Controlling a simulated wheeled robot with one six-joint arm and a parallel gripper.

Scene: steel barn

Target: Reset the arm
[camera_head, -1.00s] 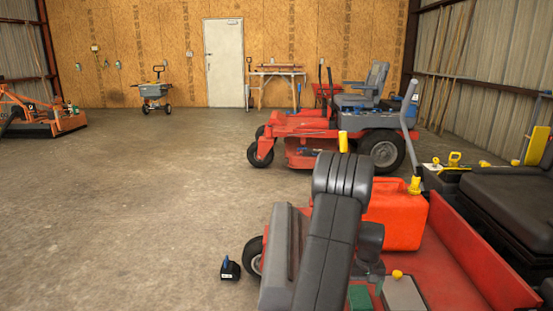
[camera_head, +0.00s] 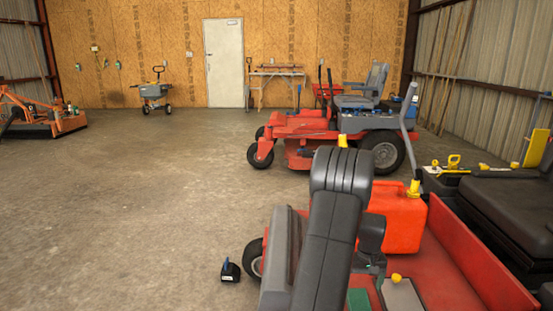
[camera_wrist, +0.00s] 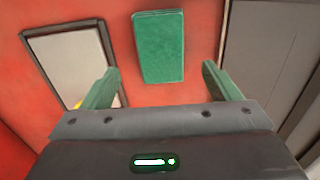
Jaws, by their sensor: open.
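My gripper (camera_wrist: 160,68) is open, with its two green fingers apart and nothing between them that I can see it touching. In the wrist view a green block (camera_wrist: 160,46) lies on the red surface, ahead of the gap between the fingertips. The block also shows partly in the head view (camera_head: 359,299), at the bottom edge beside my arm. My dark grey arm rises in the foreground of the head view and hides part of the red machine. The gripper itself is hidden in the head view.
A red fuel can (camera_head: 398,220) stands close right of my arm, on the red machine (camera_head: 450,255). A grey-faced panel (camera_wrist: 75,62) lies left of the block. A small black item (camera_head: 230,271) is on the floor. The concrete floor at left is open.

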